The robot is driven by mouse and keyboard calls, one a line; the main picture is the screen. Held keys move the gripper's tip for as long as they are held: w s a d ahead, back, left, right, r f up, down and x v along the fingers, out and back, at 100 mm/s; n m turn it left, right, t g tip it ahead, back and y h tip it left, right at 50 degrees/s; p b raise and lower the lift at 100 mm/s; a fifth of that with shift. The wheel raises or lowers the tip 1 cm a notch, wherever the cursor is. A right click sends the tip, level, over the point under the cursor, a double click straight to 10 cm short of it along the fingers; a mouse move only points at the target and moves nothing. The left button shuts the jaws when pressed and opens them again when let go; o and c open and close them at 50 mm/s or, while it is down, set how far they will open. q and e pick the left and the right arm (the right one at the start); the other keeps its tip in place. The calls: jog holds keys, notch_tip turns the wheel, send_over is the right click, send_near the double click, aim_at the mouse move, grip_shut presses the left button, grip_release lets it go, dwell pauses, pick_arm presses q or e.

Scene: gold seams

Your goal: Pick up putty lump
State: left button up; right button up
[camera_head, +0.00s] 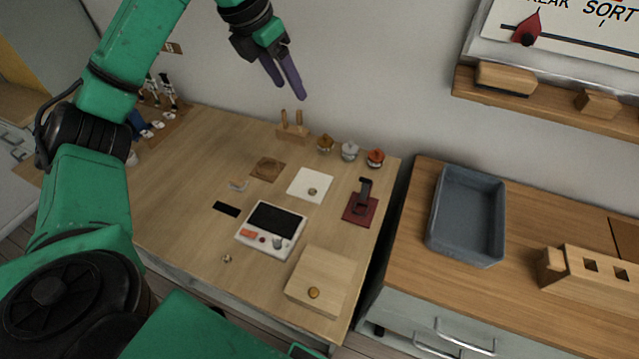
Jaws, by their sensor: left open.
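A small greyish-tan lump (312,191) lies on a white square sheet (301,183) in the middle of the wooden table; it may be the putty lump, but it is too small to be sure. My right gripper is not in view.
A white device with a dark screen (271,229) and a dark red stand (361,205) flank the sheet. Several small lidded jars (349,151) and a pegged wooden holder (292,131) stand at the back. A grey tray (467,217) is on the right-hand counter.

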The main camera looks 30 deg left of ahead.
pick_arm(q)
notch_tip(320, 180, down, 6)
jog(key=s+b, duration=0.2)
jog(key=b, duration=1.9)
send_near(312, 191)
jog(key=x, duration=0.8)
jog(key=shift+w+f, duration=0.1)
jog(key=shift+f, duration=0.1)
jog(key=shift+r, duration=0.1)
grip_shut()
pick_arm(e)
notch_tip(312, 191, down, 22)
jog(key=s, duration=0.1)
